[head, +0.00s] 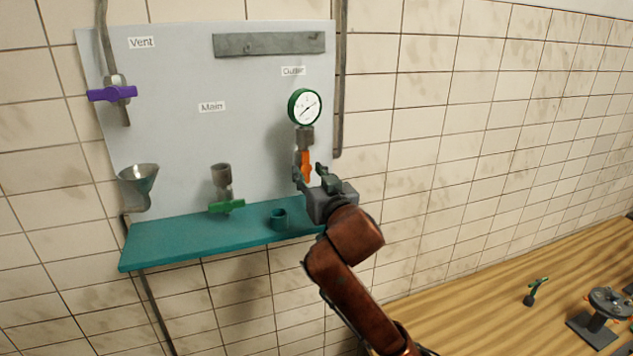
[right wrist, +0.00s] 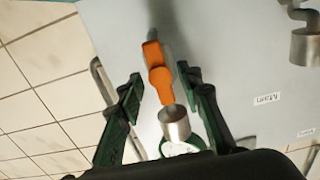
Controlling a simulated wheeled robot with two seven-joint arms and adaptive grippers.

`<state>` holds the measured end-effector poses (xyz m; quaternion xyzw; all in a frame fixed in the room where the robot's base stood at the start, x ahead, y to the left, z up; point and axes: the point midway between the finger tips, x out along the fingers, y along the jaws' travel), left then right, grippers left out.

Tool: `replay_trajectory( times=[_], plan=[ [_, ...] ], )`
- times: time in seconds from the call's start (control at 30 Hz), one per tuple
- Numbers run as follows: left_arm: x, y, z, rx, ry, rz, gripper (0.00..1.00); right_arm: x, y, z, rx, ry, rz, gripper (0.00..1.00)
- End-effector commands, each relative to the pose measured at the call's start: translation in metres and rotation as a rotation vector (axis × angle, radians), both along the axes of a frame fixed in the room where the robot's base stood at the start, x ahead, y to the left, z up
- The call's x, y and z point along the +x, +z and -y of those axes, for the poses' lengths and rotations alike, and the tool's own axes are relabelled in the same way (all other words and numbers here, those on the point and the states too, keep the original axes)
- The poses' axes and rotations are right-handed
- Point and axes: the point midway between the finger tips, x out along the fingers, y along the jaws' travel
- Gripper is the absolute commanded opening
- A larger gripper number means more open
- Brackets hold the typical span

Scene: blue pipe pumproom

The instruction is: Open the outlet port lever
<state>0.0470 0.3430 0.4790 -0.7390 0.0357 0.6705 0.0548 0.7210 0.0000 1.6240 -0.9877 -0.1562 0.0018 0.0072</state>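The orange outlet lever (head: 305,163) hangs on the outlet pipe below the green-rimmed gauge (head: 305,107) and the "Outlet" label. Its handle points down, in line with the pipe. In the right wrist view the lever (right wrist: 157,72) lies between the fingertips, with space visible on both sides. My right gripper (head: 309,174) is open in front of the lever; I cannot tell how much depth separates them. The gauge is partly hidden behind the gripper in the right wrist view. My left gripper is not in view.
A green lever (head: 227,206) under "Main", a purple lever (head: 112,94) under "Vent" and a funnel (head: 138,187) are to the left. Tiled wall lies right.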

Motion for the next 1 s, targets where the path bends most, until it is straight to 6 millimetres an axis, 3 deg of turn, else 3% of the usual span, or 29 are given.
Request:
replay_trajectory(
  times=[0.5, 0.7, 1.0],
  plan=[
    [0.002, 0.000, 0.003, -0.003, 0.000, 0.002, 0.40, -0.091, 0.001, 0.030, 0.002, 0.001, 0.002, 0.33],
    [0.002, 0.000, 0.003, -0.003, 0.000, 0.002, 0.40, -0.105, 0.000, 0.034, 0.001, 0.000, 0.001, 0.33],
    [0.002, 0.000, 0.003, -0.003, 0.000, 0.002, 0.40, -0.106, 0.000, 0.035, 0.001, 0.000, 0.000, 0.33]
  ],
)
